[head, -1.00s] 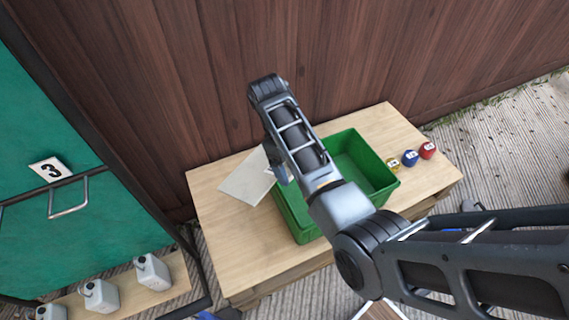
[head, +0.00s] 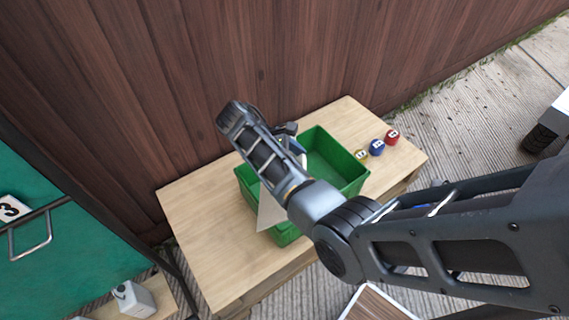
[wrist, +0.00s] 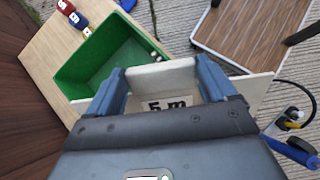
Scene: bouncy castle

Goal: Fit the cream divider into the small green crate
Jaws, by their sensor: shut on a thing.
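The cream divider (head: 269,208) is a thin flat panel. In the head view it shows below my forearm, in front of the green crate's left part. In the wrist view my gripper (wrist: 160,69) is shut on the divider (wrist: 240,90), with one blue finger on each side. Dark lettering shows between the fingers. The small green crate (head: 345,180) stands open on the wooden table; its inside (wrist: 110,55) looks empty where visible. The divider is at the crate's edge, tilted across it; I cannot tell whether they touch. My arm hides part of both.
The wooden table (head: 205,230) is bare to the left of the crate. A brown wooden wall (head: 200,70) rises behind. A grey jug (head: 132,298) stands at lower left.

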